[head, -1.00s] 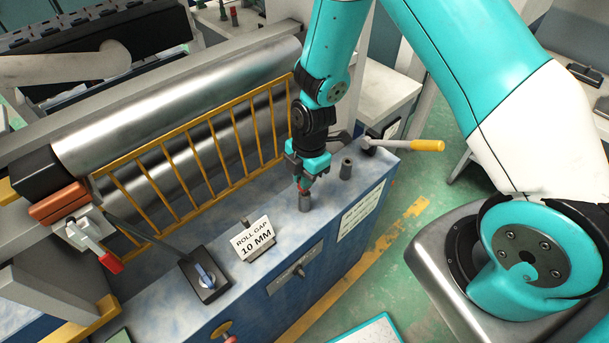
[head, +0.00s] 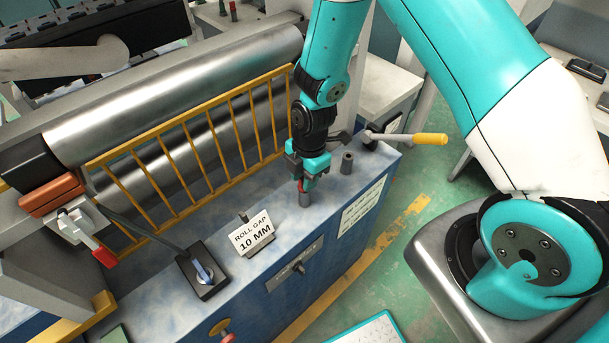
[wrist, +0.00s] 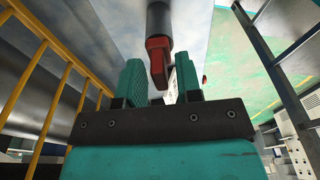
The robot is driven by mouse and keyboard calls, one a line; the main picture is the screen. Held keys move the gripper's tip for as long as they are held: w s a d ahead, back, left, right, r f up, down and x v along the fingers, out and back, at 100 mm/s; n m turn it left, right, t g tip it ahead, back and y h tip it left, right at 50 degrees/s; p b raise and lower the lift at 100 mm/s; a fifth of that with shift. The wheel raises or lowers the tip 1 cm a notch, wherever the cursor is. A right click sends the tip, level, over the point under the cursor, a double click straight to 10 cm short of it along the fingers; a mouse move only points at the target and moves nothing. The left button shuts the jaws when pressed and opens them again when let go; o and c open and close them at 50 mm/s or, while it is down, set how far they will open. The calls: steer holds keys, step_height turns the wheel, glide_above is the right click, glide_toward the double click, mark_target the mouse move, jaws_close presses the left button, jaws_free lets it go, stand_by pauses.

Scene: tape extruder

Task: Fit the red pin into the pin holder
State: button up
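The red pin (wrist: 158,55) shows between my gripper's two teal fingers in the wrist view. Its far end meets the mouth of a dark grey upright tube (wrist: 159,20); how deep it sits is hidden. In the head view a bit of the red pin (head: 301,185) shows just above that grey tube (head: 305,199), on the blue machine top. My gripper (wrist: 160,78) is around the pin, with narrow gaps on both sides, so it looks open. In the head view my gripper (head: 306,180) points down. A second grey tube (head: 346,163) stands to the right; I cannot tell which is the pin holder.
A yellow guard rail (head: 205,150) and steel rollers lie left of my gripper. A lever with a yellow handle (head: 428,139) is to the right. A "ROLL GAP 10 MM" sign (head: 252,236) and a black switch box (head: 204,278) stand in front on the machine top.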

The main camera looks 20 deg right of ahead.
steer(key=shift+o, duration=0.4)
steer(key=shift+r, duration=0.1)
step_height(320, 180, up, 17)
steer(key=d+b, duration=0.2)
steer(key=shift+w, duration=0.35)
steer(key=s+a+r+m+y, duration=0.1)
steer(key=s+a+r+m, duration=0.2)
steer(key=s+r+m, duration=0.3)
steer(key=s+a+r+m+y, duration=0.1)
steer(key=s+a+r+m, duration=0.2)
steer(key=s, duration=1)
step_height(320, 180, up, 3)
steer(key=m, duration=0.5)
steer(key=shift+s+a+m+y, duration=0.15)
steer(key=shift+a+m+y, duration=0.15)
steer(key=shift+y, duration=0.1)
